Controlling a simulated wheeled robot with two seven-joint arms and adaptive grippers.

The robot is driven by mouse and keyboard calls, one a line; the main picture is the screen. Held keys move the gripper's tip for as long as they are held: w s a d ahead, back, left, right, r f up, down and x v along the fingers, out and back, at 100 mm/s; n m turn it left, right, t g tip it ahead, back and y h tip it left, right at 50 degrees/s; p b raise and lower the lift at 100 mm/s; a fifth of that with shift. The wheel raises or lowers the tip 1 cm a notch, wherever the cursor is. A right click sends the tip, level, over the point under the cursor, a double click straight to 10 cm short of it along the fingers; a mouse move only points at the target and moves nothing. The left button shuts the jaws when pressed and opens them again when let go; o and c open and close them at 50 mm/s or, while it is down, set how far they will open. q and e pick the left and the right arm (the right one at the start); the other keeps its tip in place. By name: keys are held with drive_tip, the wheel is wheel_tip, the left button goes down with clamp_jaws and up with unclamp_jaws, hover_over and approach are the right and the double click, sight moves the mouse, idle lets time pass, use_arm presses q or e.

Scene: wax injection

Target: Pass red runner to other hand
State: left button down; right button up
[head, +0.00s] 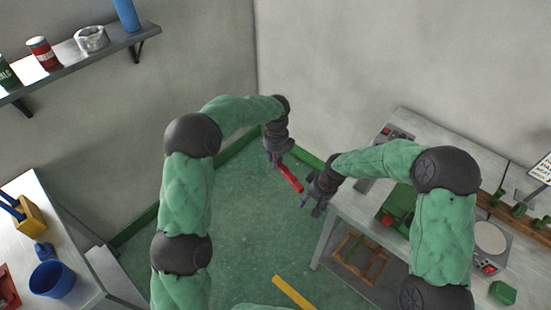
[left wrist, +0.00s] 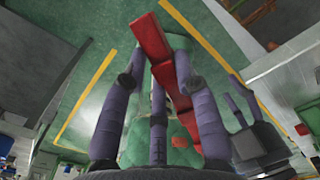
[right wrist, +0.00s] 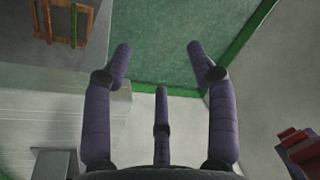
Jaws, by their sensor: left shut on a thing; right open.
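The red runner (head: 290,178) is a red bar held in the air between my two arms. My left gripper (head: 279,160) is shut on one end of it. In the left wrist view the runner (left wrist: 153,42) runs lengthwise past the fingers (left wrist: 158,75), its far end sticking out beyond them. My right gripper (head: 307,203) is open and empty, close to the runner's free end but apart from it. In the right wrist view nothing is between the fingers (right wrist: 155,60); a red piece (right wrist: 302,145), likely the runner, shows at the lower right edge.
A workbench (head: 335,207) with a green device (head: 397,209) stands at the right, a wooden frame (head: 360,258) beneath it. A shelf (head: 75,62) hangs upper left. Open green floor lies below the grippers.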

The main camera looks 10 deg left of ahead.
drive_tip(key=s+d+f+m, duration=0.2)
drive_tip(key=s+f, duration=0.2)
drive_tip(key=s, duration=0.4)
drive_tip(key=s+d+f+m+y, duration=0.1)
drive_tip(key=s+d+f+m, duration=0.1)
drive_tip(key=s+f, duration=0.3)
drive_tip(key=s+d+f+m, duration=0.2)
drive_tip(key=s+f+m, duration=0.1)
drive_tip(key=s, duration=0.8)
drive_tip(key=shift+f, duration=0.7)
